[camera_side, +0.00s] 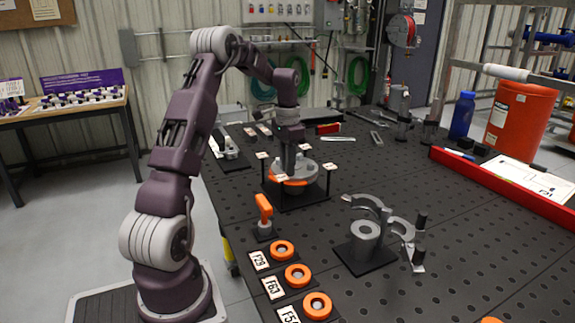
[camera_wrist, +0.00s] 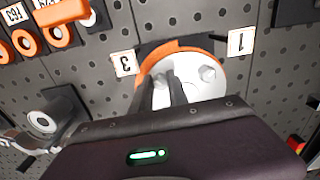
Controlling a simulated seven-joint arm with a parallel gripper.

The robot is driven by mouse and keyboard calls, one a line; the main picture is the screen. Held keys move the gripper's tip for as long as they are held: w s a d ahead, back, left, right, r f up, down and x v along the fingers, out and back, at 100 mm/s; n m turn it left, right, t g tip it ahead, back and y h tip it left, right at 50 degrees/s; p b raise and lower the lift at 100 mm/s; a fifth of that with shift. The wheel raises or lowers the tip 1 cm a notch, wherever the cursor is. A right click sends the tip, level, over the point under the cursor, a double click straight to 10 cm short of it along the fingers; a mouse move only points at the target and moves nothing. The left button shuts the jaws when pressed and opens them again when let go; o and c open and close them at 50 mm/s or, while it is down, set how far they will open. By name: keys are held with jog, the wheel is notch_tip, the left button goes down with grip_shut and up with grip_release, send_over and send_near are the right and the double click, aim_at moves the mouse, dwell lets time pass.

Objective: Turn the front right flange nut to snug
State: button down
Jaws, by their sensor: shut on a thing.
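The grey round flange (camera_side: 305,178) sits over an orange ring (camera_side: 294,187) on a dark square base, with small numbered tags on posts around it. In the wrist view the flange (camera_wrist: 205,88) is pale grey, and a nut (camera_wrist: 208,73) stands clear on its right part. My gripper (camera_side: 289,170) points down at the flange from above. In the wrist view its dark fingers (camera_wrist: 168,92) are close together, shut on a flange nut that they mostly hide. Tags 3 (camera_wrist: 125,63) and 1 (camera_wrist: 240,41) flank the orange ring. I cannot tell the nut's tightness.
An orange-handled tool (camera_side: 264,212) stands in front of the flange. Orange rings (camera_side: 297,275) with tags lie along the near left edge. A grey cylinder stand (camera_side: 365,240) with curved wrench-like parts is to the right. The black perforated table has free room at right.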

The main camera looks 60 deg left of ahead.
jog(key=shift+w+r, duration=0.1)
jog(key=shift+r, duration=0.05)
jog(key=c, duration=1.3)
grip_release()
notch_tip(320, 180, up, 6)
jog(key=shift+r, duration=0.5)
